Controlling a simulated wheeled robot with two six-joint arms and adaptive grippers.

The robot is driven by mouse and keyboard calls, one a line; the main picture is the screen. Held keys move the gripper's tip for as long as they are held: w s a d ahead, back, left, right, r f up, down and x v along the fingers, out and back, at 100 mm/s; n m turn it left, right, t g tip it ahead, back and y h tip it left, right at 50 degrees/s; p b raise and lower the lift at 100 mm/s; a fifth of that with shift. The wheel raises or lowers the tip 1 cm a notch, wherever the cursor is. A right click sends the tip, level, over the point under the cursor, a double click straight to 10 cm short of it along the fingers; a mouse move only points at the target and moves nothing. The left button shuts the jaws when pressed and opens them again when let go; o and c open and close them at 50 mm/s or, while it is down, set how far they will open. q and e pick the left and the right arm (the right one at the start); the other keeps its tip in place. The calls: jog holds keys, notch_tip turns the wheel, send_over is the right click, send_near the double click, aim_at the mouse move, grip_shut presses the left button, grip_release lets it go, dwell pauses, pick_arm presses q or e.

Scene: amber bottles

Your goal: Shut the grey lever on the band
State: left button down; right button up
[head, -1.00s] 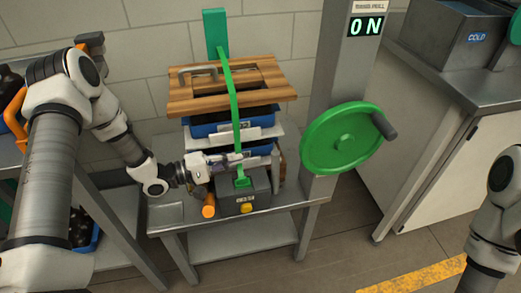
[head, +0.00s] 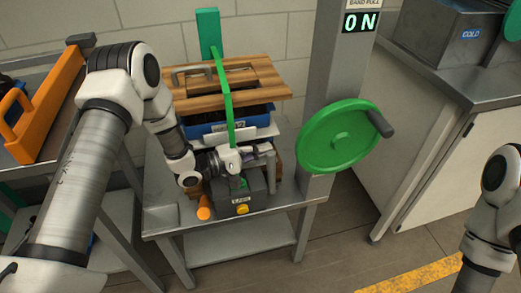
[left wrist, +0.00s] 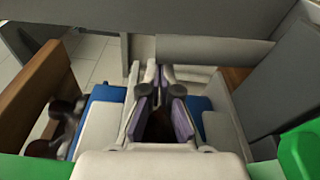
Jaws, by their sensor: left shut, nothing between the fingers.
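A green band (head: 222,80) runs over the wooden lid (head: 262,84) of a stack of blue trays and down to a grey box (head: 236,200) with a yellow button (head: 242,209). My left gripper (head: 262,153) is in front of the stack, just above the grey box, its fingers pointing right across the band. In the left wrist view its fingers (left wrist: 158,76) are shut and empty, close to a broad grey surface. I cannot clearly pick out the grey lever; the gripper covers the band's lower part. My right gripper is out of view.
An orange cylinder (head: 204,208) sits left of the grey box. A grey cold box (head: 443,35) stands on the right bench.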

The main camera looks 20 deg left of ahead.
pick_arm(q)
jog(key=s+d+m, duration=0.2)
jog(key=s, duration=0.1)
jog(key=s+d+m, duration=0.1)
jog(key=shift+s+r+p, duration=0.15)
jog(key=shift+r+p, duration=0.15)
jog(key=shift+p, duration=0.1)
notch_tip(320, 180, up, 10)
send_over(268, 162)
jog(key=s, duration=0.2)
jog(key=shift+w+d, duration=0.1)
jog(key=shift+d, duration=0.15)
